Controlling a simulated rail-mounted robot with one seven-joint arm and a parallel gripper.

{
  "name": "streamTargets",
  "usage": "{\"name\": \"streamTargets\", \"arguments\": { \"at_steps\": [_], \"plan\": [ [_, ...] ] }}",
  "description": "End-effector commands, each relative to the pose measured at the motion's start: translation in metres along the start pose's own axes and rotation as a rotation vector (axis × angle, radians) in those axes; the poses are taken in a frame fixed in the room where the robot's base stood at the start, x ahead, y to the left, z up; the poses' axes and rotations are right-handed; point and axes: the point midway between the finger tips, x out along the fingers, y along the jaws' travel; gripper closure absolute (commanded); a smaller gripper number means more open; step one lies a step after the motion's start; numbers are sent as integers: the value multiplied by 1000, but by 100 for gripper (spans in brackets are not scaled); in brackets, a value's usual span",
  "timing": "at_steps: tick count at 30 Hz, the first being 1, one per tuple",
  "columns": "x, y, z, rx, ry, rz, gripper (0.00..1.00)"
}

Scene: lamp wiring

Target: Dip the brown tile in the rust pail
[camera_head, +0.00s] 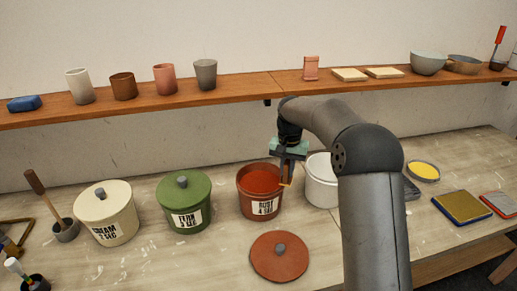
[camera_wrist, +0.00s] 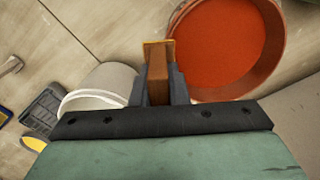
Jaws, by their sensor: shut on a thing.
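The rust pail (camera_head: 259,206) stands open on the bench, full of reddish-orange liquid, with a "RUST" label on its front. Its round lid (camera_head: 279,257) lies flat on the bench in front of it. My gripper (camera_head: 288,172) is at the pail's right rim, pointing down, shut on the brown tile (camera_wrist: 158,68). In the wrist view the tile stands upright between the fingers, with a yellowish-orange edge. It shows beside the pail's rim (camera_wrist: 275,72), not over the middle of the liquid. The exact height above the rim is hard to tell.
A white bucket (camera_head: 320,187) stands close to the right of the rust pail, partly behind my arm. The lidded green pail (camera_head: 183,205) and cream pail (camera_head: 106,215) stand to the left. A wooden shelf (camera_head: 235,88) with cups, tiles and bowls runs behind.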

Motion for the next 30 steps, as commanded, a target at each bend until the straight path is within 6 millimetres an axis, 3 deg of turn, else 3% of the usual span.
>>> {"name": "streamTargets", "arguments": {
  "at_steps": [3, 9, 23, 30],
  "plan": [
    [-17, -44, -5, -8, 3, -2, 100],
    [-35, -90, -6, 9, 3, -4, 100],
    [-38, -96, -5, 16, 4, -3, 100],
    [-16, -96, -4, 15, 2, -3, 100]
  ]
}}
